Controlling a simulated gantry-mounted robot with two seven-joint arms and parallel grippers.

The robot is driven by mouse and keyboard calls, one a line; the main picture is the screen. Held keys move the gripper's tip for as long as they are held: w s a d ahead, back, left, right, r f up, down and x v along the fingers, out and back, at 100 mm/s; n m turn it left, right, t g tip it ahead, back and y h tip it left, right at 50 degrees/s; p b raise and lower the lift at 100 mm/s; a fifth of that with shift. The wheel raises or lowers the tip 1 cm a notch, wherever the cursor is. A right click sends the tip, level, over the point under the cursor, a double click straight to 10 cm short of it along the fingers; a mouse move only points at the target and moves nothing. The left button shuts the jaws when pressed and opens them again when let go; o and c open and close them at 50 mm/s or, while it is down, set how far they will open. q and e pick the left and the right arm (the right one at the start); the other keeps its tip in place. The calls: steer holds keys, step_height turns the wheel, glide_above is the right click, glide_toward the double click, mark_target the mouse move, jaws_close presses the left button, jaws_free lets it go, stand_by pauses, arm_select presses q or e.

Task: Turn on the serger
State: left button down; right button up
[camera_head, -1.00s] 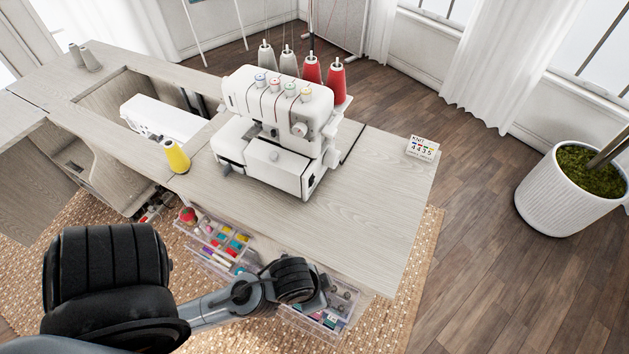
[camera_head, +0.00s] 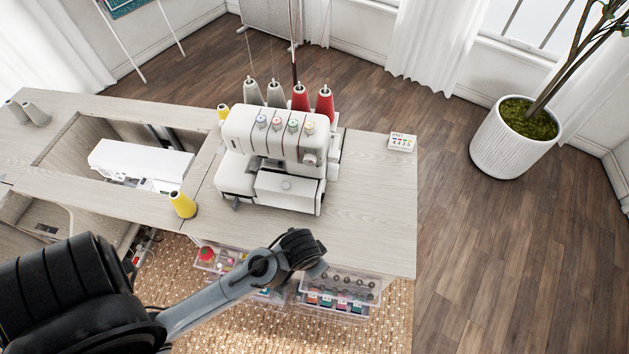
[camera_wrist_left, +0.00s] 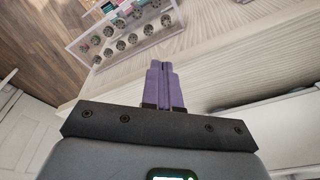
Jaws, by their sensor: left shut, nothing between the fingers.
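The white serger (camera_head: 270,150) stands on the right part of the cabinet top in the head view. It has coloured dials along its top and a knob on its right end. I cannot make out its power switch. My left arm comes in from the left, with its wrist near the cabinet's front edge, in front of and below the serger. My left gripper's purple fingers (camera_wrist_left: 164,72) are shut and empty in the left wrist view, near a pale wood surface. The serger is not recognisable in that view. My right gripper is not in view.
Thread cones, two red (camera_head: 325,104), stand behind the serger. A yellow spool (camera_head: 183,205) and a white sewing machine (camera_head: 138,162) are to its left. A small sign (camera_head: 402,142) sits at the back right. Clear drawers (camera_head: 340,290) stick out below the front edge; the right top is clear.

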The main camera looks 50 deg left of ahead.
arm_select(q)
steer(key=shift+n+g, duration=0.6)
steer(key=shift+n, duration=0.2)
steer(key=w+p, duration=0.1)
steer(key=w, duration=0.1)
steer(key=w+r+p, duration=0.1)
steer(key=w+p, duration=0.1)
steer(key=shift+w+r+p, duration=0.2)
steer(key=shift+w+p, duration=0.1)
steer(key=shift+w, duration=0.1)
steer(key=w+r+p, duration=0.1)
steer(key=w+p, duration=0.1)
steer(key=w+r+n+g+y+p, duration=0.1)
steer(key=w, duration=0.1)
steer(key=w+r+n+p, duration=0.1)
steer(key=w+p, duration=0.1)
steer(key=w, duration=0.1)
steer(key=shift+a+r+g+y+p, duration=0.3)
steer(key=shift+r, duration=0.05)
steer(key=w+a+r+n+g+y+p, duration=0.1)
steer(key=w+a+r+n+g+p, duration=0.1)
steer(key=w+r+n+p, duration=0.2)
steer(key=w+r+p, duration=0.3)
steer(key=w+r, duration=0.1)
steer(key=r, duration=0.1)
steer(key=shift+w+a+r+g+y, duration=0.15)
steer(key=shift+w+r+g+y, duration=0.15)
steer(key=shift+w+r+y, duration=0.1)
steer(key=shift+s+f, duration=0.1)
steer(key=shift+f, duration=0.05)
